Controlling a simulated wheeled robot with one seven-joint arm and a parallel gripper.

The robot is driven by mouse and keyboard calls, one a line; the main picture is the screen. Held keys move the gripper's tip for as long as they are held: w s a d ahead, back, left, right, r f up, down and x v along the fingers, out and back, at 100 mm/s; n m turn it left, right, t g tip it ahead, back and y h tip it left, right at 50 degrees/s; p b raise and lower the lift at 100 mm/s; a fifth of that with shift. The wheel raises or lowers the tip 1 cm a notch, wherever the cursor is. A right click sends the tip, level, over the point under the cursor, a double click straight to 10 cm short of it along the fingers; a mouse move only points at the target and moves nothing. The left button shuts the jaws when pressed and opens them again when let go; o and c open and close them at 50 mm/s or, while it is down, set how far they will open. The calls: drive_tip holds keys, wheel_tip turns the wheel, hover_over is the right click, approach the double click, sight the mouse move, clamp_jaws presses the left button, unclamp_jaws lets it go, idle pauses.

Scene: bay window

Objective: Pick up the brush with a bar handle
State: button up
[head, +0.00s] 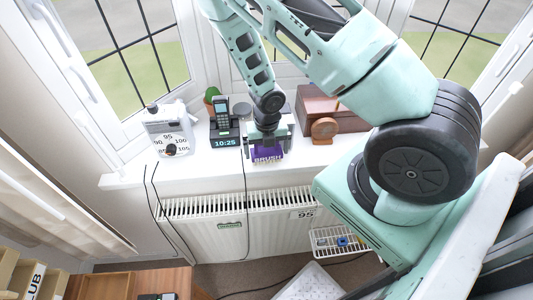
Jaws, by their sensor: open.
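A purple object with pale lettering that seems to read "BRUSH" (267,155) is at the front edge of the white window sill (200,170) in the head view. My gripper (268,146) is directly over it, pointing down, with the jaws open and one finger at each side of it. The gripper hides its upper part, so no bar handle can be made out. I cannot tell whether the fingers touch it.
Left on the sill are a phone on a clock base (226,130), a small plant (212,95) and a white device with dials (170,132). At right are a brown box (325,103) and a round wooden piece (324,130). A radiator (235,225) is below.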

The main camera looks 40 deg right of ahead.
drive_tip(key=shift+f, duration=0.35)
drive_tip(key=c, duration=0.8)
drive_tip(key=shift+r, duration=0.1)
drive_tip(key=shift+r, duration=0.9)
wheel_tip(320, 180, up, 16)
drive_tip(key=p, duration=0.6)
